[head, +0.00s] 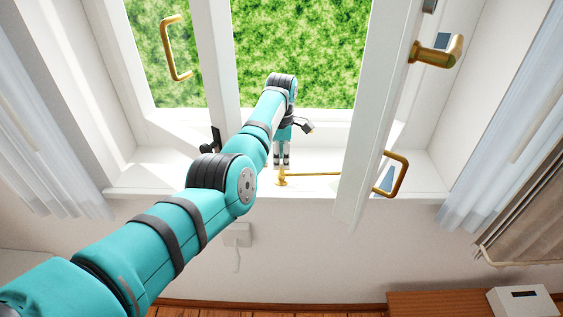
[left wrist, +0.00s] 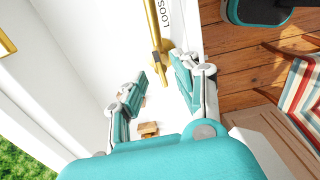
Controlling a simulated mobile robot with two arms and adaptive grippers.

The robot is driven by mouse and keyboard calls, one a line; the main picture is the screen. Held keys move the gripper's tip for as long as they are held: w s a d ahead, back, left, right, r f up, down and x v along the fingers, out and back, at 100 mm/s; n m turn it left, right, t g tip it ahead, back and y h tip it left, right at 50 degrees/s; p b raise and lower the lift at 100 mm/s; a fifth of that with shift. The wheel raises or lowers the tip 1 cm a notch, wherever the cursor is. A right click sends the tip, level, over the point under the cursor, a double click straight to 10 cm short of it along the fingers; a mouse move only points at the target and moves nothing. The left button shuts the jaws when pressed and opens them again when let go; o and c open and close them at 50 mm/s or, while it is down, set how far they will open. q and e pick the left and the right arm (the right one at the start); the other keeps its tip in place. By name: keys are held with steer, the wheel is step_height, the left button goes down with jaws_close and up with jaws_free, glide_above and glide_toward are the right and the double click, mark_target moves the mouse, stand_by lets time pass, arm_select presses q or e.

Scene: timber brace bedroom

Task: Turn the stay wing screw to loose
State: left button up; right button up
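My left gripper (head: 282,160) points down over the window sill. The brass stay (head: 315,174) lies along the sill, and its brass wing screw (head: 281,181) is just below my fingertips. In the left wrist view my left gripper (left wrist: 158,68) is open, with a finger on either side of the brass wing screw (left wrist: 158,60). I cannot tell whether either finger touches it. Black letters reading "LOOS" (left wrist: 165,12) show beside the stay; the rest is cut off. My right gripper is in neither view.
The open window sash (head: 365,120) stands right of my gripper, with a brass handle (head: 393,174) low on it. A black catch (head: 212,142) is on the frame at left. Curtains (head: 520,130) hang on both sides. A white box (head: 520,300) is at lower right.

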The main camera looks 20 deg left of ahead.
arm_select(q)
step_height(320, 180, up, 10)
steer(key=shift+f, duration=0.2)
stand_by(0.3)
